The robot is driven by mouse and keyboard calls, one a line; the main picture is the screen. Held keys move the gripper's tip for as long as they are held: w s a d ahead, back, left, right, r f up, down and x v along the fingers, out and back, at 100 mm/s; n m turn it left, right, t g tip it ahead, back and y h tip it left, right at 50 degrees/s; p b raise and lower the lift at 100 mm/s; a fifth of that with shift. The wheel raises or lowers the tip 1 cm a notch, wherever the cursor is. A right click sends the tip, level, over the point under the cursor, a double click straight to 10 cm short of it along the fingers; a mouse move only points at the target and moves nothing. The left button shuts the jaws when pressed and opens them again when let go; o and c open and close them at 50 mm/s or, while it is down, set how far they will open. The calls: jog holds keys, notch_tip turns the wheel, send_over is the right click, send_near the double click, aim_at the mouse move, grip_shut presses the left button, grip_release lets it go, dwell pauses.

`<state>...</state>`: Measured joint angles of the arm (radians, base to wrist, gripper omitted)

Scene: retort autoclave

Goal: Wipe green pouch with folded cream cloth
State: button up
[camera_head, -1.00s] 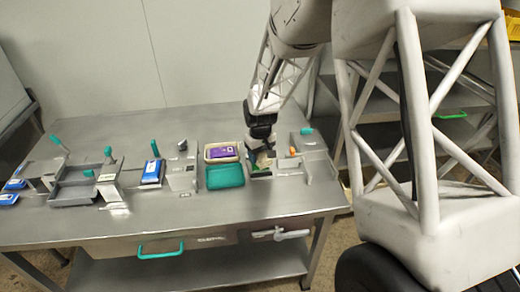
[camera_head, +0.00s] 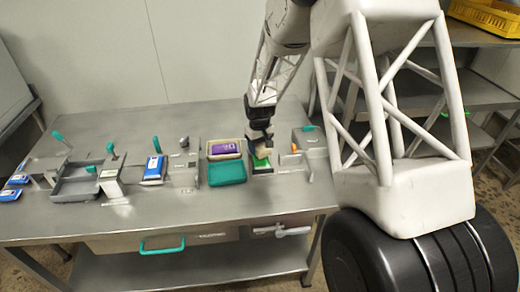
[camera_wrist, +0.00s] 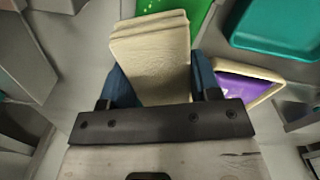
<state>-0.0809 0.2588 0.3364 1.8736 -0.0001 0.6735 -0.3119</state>
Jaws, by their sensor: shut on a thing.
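My gripper (camera_wrist: 158,85) is shut on the folded cream cloth (camera_wrist: 150,55), which sits between its two blue-grey fingers. The green pouch (camera_wrist: 197,14) shows just beyond the cloth at the top of the wrist view, partly covered by it. In the head view the green pouch (camera_head: 261,162) lies in a grey bay on the table, and the cream cloth (camera_head: 264,153) is at its upper edge under my gripper (camera_head: 261,146). Whether the cloth touches the pouch I cannot tell for sure.
Left of the bay are a teal tray (camera_head: 227,173) and a cream tray (camera_head: 211,155) holding a purple pouch (camera_head: 224,148). Grey partitions and a small orange item (camera_head: 294,148) are to the right. Blue-and-white packs (camera_head: 154,168) and a grey bin (camera_head: 75,186) stand further left.

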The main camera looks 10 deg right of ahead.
aim_at(261, 153)
jog(key=shift+w+f, duration=0.15)
jog(key=shift+w, duration=0.2)
jog(key=shift+s, duration=3.5)
notch_tip(261, 153, up, 8)
